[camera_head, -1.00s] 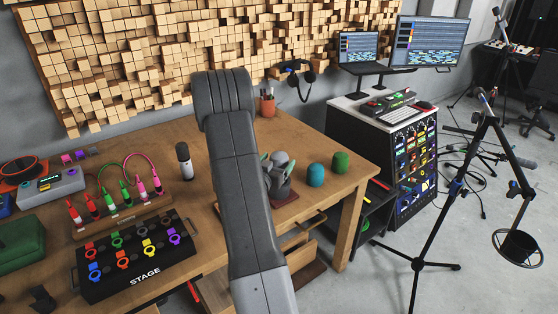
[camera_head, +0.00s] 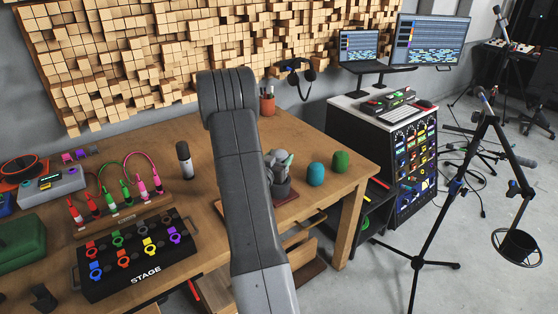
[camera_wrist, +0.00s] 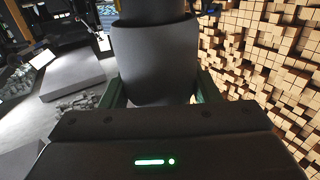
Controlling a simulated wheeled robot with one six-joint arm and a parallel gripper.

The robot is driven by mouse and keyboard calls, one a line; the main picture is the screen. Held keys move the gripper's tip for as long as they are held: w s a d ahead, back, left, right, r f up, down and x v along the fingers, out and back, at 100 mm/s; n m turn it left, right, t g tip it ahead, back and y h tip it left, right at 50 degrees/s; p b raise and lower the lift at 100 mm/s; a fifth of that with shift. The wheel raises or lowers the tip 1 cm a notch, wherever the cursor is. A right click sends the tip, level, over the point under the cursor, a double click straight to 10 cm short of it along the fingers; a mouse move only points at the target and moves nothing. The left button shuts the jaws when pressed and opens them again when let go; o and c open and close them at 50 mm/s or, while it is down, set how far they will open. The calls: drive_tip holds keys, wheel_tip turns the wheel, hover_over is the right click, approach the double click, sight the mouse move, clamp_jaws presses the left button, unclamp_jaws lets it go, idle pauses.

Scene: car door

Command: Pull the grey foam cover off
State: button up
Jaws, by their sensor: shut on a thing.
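A grey, rounded cylinder fills the middle of the wrist view; I take it as the grey foam cover (camera_wrist: 155,62). My gripper (camera_wrist: 160,95) is shut on it, with one dark green finger along each side. In the head view, my gripper (camera_head: 281,161) is partly hidden behind my arm, over the right part of the wooden table (camera_head: 345,180). Dark grey and light grey parts overlap there, above a reddish-brown board (camera_head: 286,196). I cannot tell whether the cover still touches what it sits on.
A blue foam cover (camera_head: 315,174) and a green one (camera_head: 341,161) stand close to the right. A microphone (camera_head: 185,160) stands left of my arm. A pen cup (camera_head: 267,104) is behind. A black stage box (camera_head: 138,262) and coloured plugs (camera_head: 115,202) occupy the left.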

wheel_tip(320, 180, up, 10)
drive_tip(key=shift+f, duration=0.2)
wheel_tip(320, 180, up, 10)
drive_tip(key=p, duration=0.7)
idle(1.4)
